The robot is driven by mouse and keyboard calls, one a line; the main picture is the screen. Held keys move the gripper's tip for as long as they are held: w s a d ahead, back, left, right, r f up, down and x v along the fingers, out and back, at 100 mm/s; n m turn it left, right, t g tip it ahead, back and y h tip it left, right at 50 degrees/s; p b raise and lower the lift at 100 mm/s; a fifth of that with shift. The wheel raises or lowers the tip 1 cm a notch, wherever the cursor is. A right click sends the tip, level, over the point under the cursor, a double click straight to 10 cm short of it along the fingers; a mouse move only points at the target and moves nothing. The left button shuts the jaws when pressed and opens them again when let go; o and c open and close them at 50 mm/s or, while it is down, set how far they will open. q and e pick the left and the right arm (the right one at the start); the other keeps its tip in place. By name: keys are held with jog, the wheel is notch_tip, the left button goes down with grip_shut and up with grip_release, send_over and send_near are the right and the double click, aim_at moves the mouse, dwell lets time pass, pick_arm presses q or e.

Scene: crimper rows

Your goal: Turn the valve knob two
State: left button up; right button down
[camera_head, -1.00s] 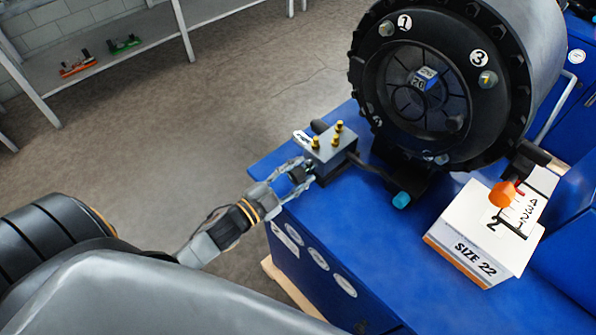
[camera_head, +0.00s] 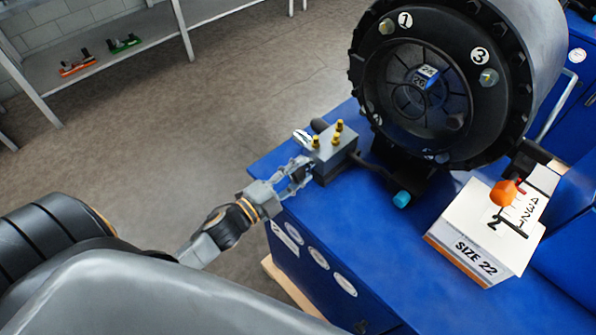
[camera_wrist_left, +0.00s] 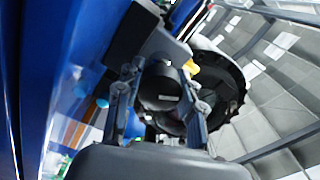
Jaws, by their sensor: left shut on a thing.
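The valve block (camera_head: 333,158) is a grey box with brass fittings on top, at the left end of the blue bench. My left gripper (camera_head: 298,174) is at its near left side, with its fingers around the valve knob there. The knob is mostly hidden by the fingers in the head view. In the left wrist view, the dark round knob (camera_wrist_left: 160,84) sits between the two fingers of my left gripper (camera_wrist_left: 159,98), which is shut on it. My right gripper is not in view.
The blue bench (camera_head: 365,245) carries a large black crimper head (camera_head: 485,130) right of the valve block. A white SIZE 22 box (camera_head: 470,235) and an orange knob (camera_head: 504,193) stand at the right. A shelf (camera_head: 150,40) is at the back left. Floor is clear between.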

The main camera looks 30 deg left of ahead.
pick_arm(q)
jog(key=o, duration=1.2)
jog(key=shift+s, duration=0.1)
jog(key=v, duration=1.2)
jog(key=s+a+f+n+g+y, duration=0.1)
jog(key=s+f+n+g+y, duration=0.15)
jog(key=f, duration=0.75)
jog(key=s+a+f+n+g+y, duration=0.15)
jog(key=f+n, duration=0.25)
jog(key=f, duration=0.6)
jog(key=s+f+n+g+y, duration=0.1)
jog(key=f+n+g, duration=0.15)
jog(key=f, duration=0.65)
jog(key=s+d+f+n+g, duration=0.2)
jog(key=s+f+n+g, duration=0.1)
jog(key=s+f, duration=0.6)
jog(key=s+d+f+n+g, duration=0.2)
jog(key=s+f+g, duration=0.4)
jog(key=s+f, duration=0.4)
jog(key=shift+s+d+f+n+y+b, duration=0.15)
jog(key=shift+s+d+n+y+b, duration=0.2)
jog(key=shift+s+n, duration=0.7)
